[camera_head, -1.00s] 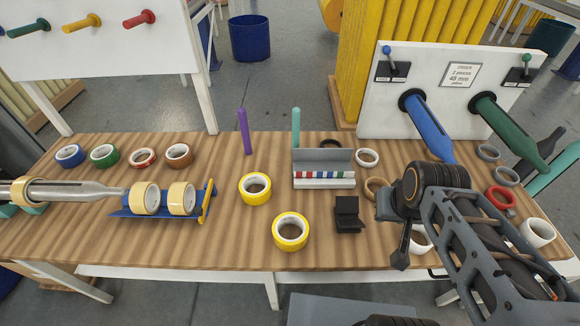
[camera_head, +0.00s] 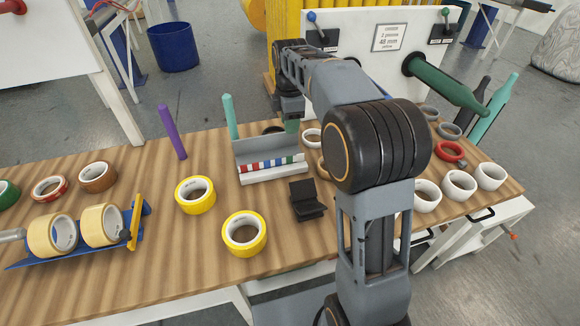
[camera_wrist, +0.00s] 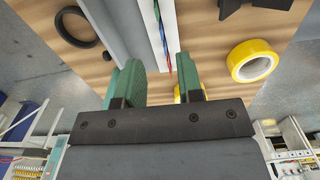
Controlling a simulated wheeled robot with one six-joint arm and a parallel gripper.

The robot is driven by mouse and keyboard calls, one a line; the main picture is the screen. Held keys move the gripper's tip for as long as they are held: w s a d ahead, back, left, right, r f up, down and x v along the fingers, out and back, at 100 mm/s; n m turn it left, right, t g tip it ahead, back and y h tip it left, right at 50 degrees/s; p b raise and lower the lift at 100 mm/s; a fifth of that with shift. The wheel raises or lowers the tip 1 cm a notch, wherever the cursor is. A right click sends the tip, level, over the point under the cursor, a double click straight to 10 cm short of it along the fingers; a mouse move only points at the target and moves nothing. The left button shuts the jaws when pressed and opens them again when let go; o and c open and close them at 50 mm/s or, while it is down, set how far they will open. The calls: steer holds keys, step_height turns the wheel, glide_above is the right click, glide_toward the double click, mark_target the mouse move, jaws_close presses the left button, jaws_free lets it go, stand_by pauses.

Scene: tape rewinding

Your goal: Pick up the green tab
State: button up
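My gripper (camera_head: 291,124) is just behind the holder's right end, partly hidden by my arm. In the wrist view, my gripper (camera_wrist: 162,72) has its two green fingers apart with nothing held between them. The holder (camera_wrist: 135,30) and a red tab (camera_wrist: 168,62) show beyond the fingertips, and the tabs lie roughly in line with the gap.
Two yellow tape rolls (camera_head: 195,195) and a small black stand (camera_head: 306,199) are in front of the holder. White rolls (camera_head: 459,186) are at the right. A board with a green spindle (camera_head: 445,82) stands behind.

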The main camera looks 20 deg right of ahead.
mark_target(290, 157)
steer(key=f, duration=0.4)
steer(key=f+b, duration=0.1)
steer(key=f, duration=0.9)
steer(key=shift+w+b, duration=0.3)
steer(key=shift+b, duration=0.1)
jaws_close()
